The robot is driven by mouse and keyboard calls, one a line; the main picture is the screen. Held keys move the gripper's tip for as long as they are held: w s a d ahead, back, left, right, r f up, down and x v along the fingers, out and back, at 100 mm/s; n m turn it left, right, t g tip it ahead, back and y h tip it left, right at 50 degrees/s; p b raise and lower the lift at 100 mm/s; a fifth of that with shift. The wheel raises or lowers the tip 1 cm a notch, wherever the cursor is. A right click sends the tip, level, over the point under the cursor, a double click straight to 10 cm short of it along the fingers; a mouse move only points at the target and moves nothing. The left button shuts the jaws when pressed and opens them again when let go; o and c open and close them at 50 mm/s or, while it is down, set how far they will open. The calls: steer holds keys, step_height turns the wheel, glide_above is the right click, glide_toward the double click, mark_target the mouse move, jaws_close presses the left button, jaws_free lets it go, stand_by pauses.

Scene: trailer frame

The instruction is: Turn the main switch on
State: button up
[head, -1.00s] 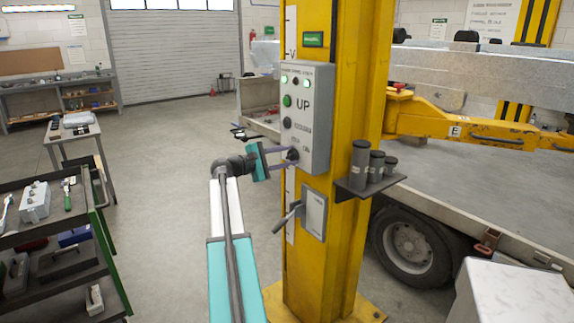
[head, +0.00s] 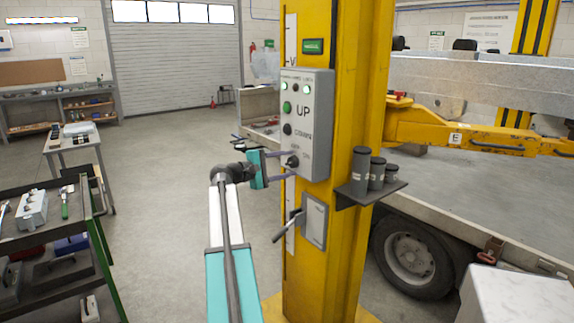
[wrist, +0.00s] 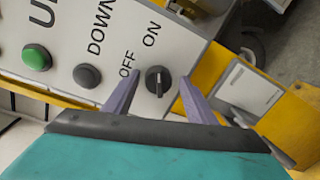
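The main switch is a small black rotary knob (wrist: 158,82) with OFF and ON labels beside it in the wrist view. It also shows low on the grey control box (head: 320,125) in the head view. I cannot tell for sure which label it points to. My gripper (wrist: 158,92) is open, with one purple finger on each side of the knob and a visible gap to each. In the head view my gripper (head: 282,165) reaches the box from the left. Two green lamps (head: 284,86) are lit at the top of the box.
The box sits on a yellow column (head: 352,80). A lever switch (head: 288,228) is below the knob, and a shelf with dark cylinders (head: 370,192) is to the right. A green push button (wrist: 37,58) and a dark DOWN button (wrist: 87,76) are nearby. A tool cart (head: 50,215) stands left.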

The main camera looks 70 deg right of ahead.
steer(key=shift+r, duration=0.1)
stand_by(0.3)
steer(key=f+b+v, duration=0.1)
steer(key=v, duration=1.2)
steer(key=shift+w+a+r, duration=0.25)
steer(key=shift+a+r, duration=0.05)
steer(key=shift+r, duration=0.15)
